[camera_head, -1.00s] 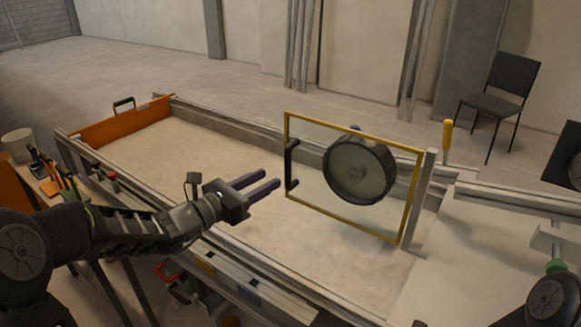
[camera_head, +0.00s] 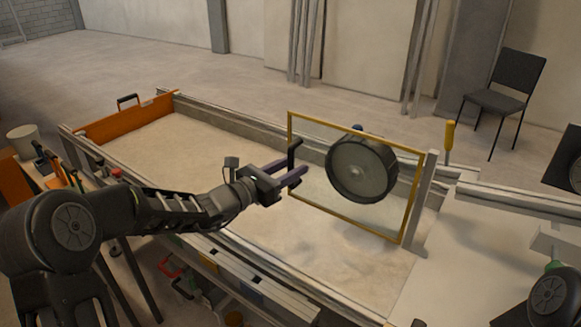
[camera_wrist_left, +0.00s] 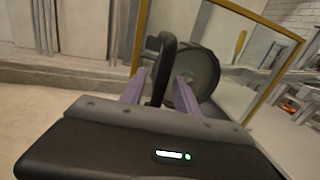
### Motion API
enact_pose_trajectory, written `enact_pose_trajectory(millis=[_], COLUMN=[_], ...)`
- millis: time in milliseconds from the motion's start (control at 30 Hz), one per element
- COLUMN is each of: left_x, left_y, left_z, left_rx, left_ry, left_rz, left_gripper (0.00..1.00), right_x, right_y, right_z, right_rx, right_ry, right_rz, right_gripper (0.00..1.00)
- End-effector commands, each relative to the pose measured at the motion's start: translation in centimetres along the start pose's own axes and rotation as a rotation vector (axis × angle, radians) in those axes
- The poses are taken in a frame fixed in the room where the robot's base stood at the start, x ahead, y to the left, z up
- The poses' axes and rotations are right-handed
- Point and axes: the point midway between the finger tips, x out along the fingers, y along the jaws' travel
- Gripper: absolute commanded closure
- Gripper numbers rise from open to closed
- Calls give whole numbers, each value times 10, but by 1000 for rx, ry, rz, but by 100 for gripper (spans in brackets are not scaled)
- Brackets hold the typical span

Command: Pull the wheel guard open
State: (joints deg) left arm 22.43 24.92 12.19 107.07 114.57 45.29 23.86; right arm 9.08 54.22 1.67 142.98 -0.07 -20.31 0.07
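The wheel guard (camera_head: 305,196) is a clear panel in a yellow frame, standing upright over the sandbed. A dark wheel (camera_head: 361,168) shows behind its panel. The guard's black handle (camera_head: 292,160) is on its left edge. My left gripper (camera_head: 292,173) is at the handle, fingers apart. In the left wrist view, the handle (camera_wrist_left: 163,68) stands between the two purple fingers (camera_wrist_left: 156,88), with gaps visible beside it. The guard frame (camera_wrist_left: 140,32) and wheel (camera_wrist_left: 193,78) are just beyond. My right gripper is out of view; only part of that arm shows at the lower right.
The sandbed (camera_head: 190,150) has metal rails and an orange end wall (camera_head: 125,122). A post (camera_head: 419,200) holds the guard's right side. A yellow-handled lever (camera_head: 449,135) stands behind it. A bench with tools (camera_head: 55,170) is at left, a chair (camera_head: 503,85) at back right.

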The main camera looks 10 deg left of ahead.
Motion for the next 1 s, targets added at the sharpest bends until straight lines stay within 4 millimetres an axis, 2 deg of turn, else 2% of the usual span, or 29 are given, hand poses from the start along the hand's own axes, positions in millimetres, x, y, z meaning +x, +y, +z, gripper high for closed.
enact_pose_trajectory(millis=[67, 500, 1000], left_x=[0, 0, 0], left_y=[0, 0, 0], left_z=[0, 0, 0], left_rx=[0, 0, 0], left_ry=[0, 0, 0], left_rz=[0, 0, 0], left_gripper=[65, 100, 100], right_x=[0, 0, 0], right_y=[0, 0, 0], right_z=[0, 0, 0], right_rx=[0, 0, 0], right_ry=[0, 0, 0], right_rz=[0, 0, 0], right_gripper=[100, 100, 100])
